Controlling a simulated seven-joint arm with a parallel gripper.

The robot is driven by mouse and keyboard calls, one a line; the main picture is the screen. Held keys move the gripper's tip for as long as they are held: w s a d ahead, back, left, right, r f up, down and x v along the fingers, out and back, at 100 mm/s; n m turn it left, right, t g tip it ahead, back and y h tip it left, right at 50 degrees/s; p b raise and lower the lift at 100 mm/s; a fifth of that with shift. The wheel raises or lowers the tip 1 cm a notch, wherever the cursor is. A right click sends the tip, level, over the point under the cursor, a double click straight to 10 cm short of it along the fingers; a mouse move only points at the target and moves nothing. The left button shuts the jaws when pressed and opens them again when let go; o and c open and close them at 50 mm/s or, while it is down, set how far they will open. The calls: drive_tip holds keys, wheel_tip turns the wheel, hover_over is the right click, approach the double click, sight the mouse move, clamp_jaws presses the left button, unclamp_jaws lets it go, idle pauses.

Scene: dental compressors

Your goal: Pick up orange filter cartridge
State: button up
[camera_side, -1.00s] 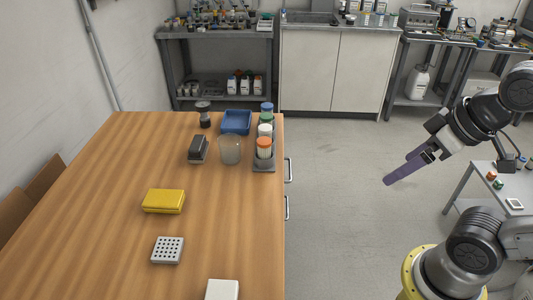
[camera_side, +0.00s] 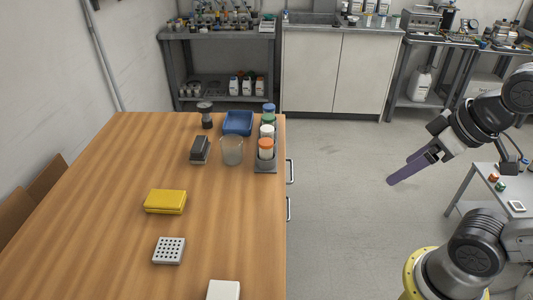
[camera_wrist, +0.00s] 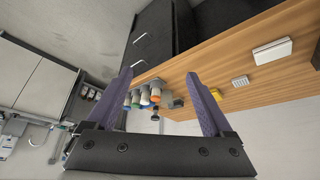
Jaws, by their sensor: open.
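The orange filter cartridge (camera_side: 265,148) has an orange top and a pale body. It stands upright at the near end of a dark rack (camera_side: 265,169) at the table's right edge. In the wrist view the orange cartridge (camera_wrist: 155,93) shows beyond my fingers, among the others in the row. My gripper (camera_side: 402,171) has purple fingers, is open and empty, and hangs over the floor to the right of the table, well apart from the cartridge. Both fingers also show in the wrist view (camera_wrist: 159,73), spread wide.
White (camera_side: 267,130), green and blue (camera_side: 269,107) cartridges stand behind the orange one. A clear cup (camera_side: 232,151) is close on its left, with a blue tray (camera_side: 238,122) behind. A yellow box (camera_side: 165,201) lies farther left. The floor between gripper and table is clear.

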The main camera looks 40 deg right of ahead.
drive_tip(key=w+r+m+g, duration=0.1)
drive_tip(key=w+r+m, duration=0.5)
drive_tip(key=w+r, duration=0.8)
drive_tip(key=m+g, duration=0.3)
drive_tip(key=g, duration=0.1)
hover_over(266, 141)
drive_tip(key=s, duration=0.1)
wheel_tip(266, 141, down, 11)
drive_tip(key=shift+g, duration=0.3)
drive_tip(key=f, duration=0.9)
drive_tip(key=w+f, duration=0.1)
drive_tip(key=f, duration=0.3)
drive_tip(key=shift+d+f, duration=0.25)
drive_tip(key=shift+f, duration=0.1)
drive_tip(key=shift+a+f, duration=0.2)
drive_tip(key=shift+f, duration=1.3)
drive_tip(key=shift+a+f, duration=0.15)
drive_tip(key=shift+f, duration=1.35)
